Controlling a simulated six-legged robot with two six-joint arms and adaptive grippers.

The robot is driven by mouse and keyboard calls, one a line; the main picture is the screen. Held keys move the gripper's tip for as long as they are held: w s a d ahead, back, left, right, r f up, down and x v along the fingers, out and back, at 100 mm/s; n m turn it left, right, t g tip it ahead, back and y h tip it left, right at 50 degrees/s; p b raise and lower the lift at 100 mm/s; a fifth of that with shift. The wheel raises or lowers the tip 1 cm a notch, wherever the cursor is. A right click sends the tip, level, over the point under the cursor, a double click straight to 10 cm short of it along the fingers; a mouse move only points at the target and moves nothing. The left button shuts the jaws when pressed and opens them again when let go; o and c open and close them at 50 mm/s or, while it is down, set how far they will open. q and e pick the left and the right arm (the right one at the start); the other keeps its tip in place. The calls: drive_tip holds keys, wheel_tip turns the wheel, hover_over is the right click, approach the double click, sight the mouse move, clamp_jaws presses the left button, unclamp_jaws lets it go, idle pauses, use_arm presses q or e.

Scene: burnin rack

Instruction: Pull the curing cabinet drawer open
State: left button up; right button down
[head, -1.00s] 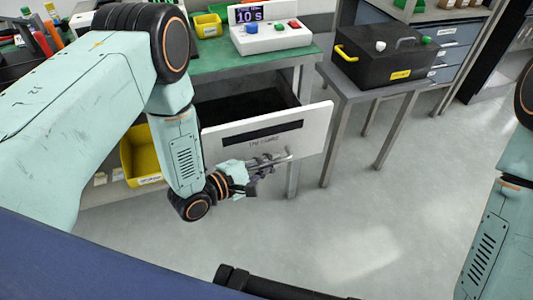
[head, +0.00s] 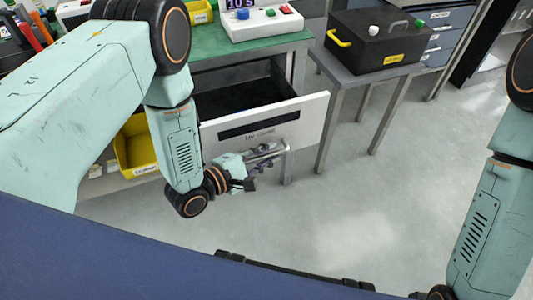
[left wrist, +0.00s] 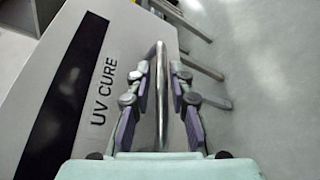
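The curing cabinet drawer has a white front (head: 310,118) with a dark strip and a UV cure label. In the head view it stands out from under the green-topped bench, its dark inside (head: 235,95) showing. My left gripper (head: 262,170) is in front of the drawer face at the handle. In the left wrist view the metal handle (left wrist: 161,100) runs between the fingers of my left gripper (left wrist: 160,108). The finger pads stand apart, with visible gaps to the bar on both sides. My right arm is at the right edge; its gripper is out of view.
A control box with coloured buttons (head: 258,24) sits on the green bench (head: 215,42). A black case with a yellow handle (head: 372,42) stands on a grey side table (head: 358,78). A yellow bin (head: 137,150) is left of the drawer. The floor in front is clear.

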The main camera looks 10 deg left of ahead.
use_arm(q)
drive_tip(key=shift+s, duration=0.1)
drive_tip(key=v, duration=1.1)
drive_tip(key=shift+s+a, duration=0.2)
drive_tip(key=shift+s, duration=0.1)
drive_tip(key=shift+r, duration=0.15)
drive_tip(key=s+a+f+m+g+y, duration=0.3)
drive_tip(key=s+f+m+g+y, duration=0.3)
drive_tip(key=f+m, duration=0.4)
drive_tip(key=s+a+m+g+y, duration=0.2)
drive_tip(key=s+m+g, duration=0.4)
drive_tip(key=s, duration=0.8)
drive_tip(key=shift+s+a+f+m+y+p, duration=0.15)
drive_tip(key=shift+s+f+m+y+p, duration=0.2)
drive_tip(key=shift+y, duration=0.35)
